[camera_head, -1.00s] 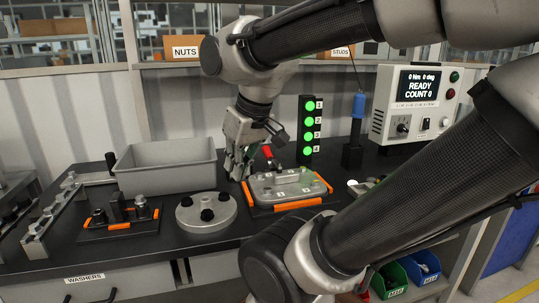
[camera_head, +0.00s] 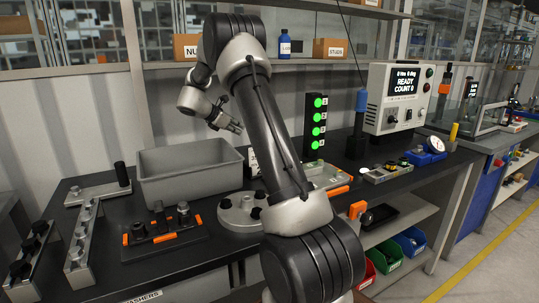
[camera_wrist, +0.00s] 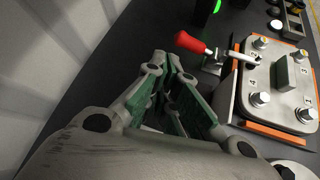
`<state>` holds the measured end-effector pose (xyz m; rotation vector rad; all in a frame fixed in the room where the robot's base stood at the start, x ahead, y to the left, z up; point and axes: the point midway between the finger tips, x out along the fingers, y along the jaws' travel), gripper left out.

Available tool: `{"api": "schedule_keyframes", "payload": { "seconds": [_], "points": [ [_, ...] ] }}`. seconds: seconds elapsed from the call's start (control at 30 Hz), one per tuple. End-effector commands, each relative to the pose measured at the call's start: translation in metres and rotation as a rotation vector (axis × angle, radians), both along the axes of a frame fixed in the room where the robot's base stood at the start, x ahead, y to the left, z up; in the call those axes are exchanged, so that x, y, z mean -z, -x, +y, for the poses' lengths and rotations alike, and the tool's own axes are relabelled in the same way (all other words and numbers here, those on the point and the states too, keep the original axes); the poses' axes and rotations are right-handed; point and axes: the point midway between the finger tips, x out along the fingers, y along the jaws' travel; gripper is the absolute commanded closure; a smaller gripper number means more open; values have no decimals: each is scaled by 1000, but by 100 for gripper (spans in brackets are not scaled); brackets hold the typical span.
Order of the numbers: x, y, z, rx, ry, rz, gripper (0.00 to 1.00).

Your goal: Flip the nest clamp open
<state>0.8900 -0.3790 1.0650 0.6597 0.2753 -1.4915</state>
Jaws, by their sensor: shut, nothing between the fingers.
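The nest clamp (camera_wrist: 211,61) shows in the wrist view as a small metal toggle with a red handle (camera_wrist: 190,42) pointing left, away from the plate. Its metal arm reaches over the plate's edge. The grey bolted cover (camera_wrist: 280,75) sits in the orange-edged nest (camera_wrist: 272,131). In the head view my arm hides the clamp; only the right part of the cover (camera_head: 328,174) shows. My gripper (camera_head: 238,128) is shut and empty, raised above the bench near the grey bin. In the wrist view its fingers (camera_wrist: 174,72) are left of the clamp, apart from the handle.
A grey bin (camera_head: 190,172) stands behind a round plate (camera_head: 240,212) and an orange-edged fixture (camera_head: 165,235). A black light tower (camera_head: 318,127) with green lamps stands behind the nest. A control box (camera_head: 397,97) is at the right. A shelf (camera_head: 290,63) runs above the bench.

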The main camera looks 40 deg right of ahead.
Motion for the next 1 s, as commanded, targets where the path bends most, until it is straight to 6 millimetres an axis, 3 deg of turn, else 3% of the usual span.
{"api": "schedule_keyframes", "payload": {
  "seconds": [0.1, 0.27, 1.0],
  "points": [
    [24, 8, 0, 134, -50, -27, 100],
    [38, 11, -9, 173, -63, -33, 100],
    [130, 15, -132, 168, -62, -32, 100]
  ]
}}
